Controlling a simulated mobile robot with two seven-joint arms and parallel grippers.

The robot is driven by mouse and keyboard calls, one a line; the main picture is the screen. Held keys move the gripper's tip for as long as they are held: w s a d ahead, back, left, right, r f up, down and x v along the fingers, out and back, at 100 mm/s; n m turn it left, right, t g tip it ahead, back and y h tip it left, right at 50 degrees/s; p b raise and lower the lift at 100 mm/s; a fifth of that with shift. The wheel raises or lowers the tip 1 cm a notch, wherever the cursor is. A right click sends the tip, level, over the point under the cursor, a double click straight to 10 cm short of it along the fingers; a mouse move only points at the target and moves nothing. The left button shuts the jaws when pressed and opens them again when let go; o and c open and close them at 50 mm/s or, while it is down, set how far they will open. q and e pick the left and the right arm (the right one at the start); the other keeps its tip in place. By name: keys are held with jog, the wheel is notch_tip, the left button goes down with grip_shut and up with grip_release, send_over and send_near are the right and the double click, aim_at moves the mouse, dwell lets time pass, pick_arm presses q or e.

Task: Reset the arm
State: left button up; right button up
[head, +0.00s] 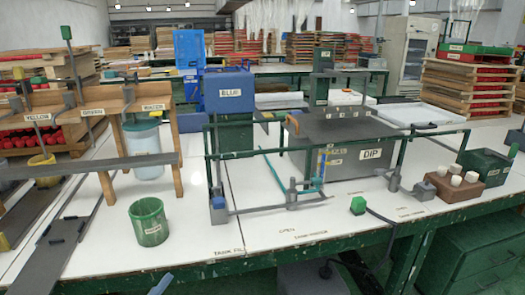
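No gripper of mine can be made out in the head view. The task's "arm" is not marked by any label I can read. A dark grey tank labelled DIP (371,154) stands on the white table. A thin green rail frame (400,155) runs around the tank, and a low grey linkage (290,201) lies in front of it. A blue box labelled BLUE (230,92) stands behind the rail on the left. A small green block (358,204) sits at the front of the table with a black cable running from it.
A green bucket (149,223) stands front left, near a wooden rack (168,165) with YELLOW, GREEN and WATER labels. A brown block (453,191) with several white cylinders and a dark green box (484,165) stand at right. White tabletop (285,235) is clear at the front middle.

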pick_arm(q)
jog(key=s+a+f+n+g+y+p, duration=0.2)
jog(key=s+f+n+g+y+p, duration=0.3)
jog(key=n+p, duration=0.5)
notch_tip(320, 180, down, 3)
jog(key=s+g+p, duration=0.1)
jog(key=g+p, duration=0.1)
jog(key=p, duration=0.3)
jog(key=shift+a+r+g+p, duration=0.15)
jog(key=shift+a+g+p, duration=0.05)
jog(key=shift+g+p, duration=0.2)
pick_arm(e)
notch_tip(320, 180, up, 4)
jog(key=g+h, duration=0.1)
jog(key=g, duration=0.2)
jog(key=shift+d+r+n, duration=0.1)
jog(key=shift+n, duration=0.3)
pick_arm(q)
jog(key=shift+s, duration=0.1)
pick_arm(e)
jog(key=shift+f, duration=0.2)
pick_arm(q)
jog(key=shift+c, duration=0.4)
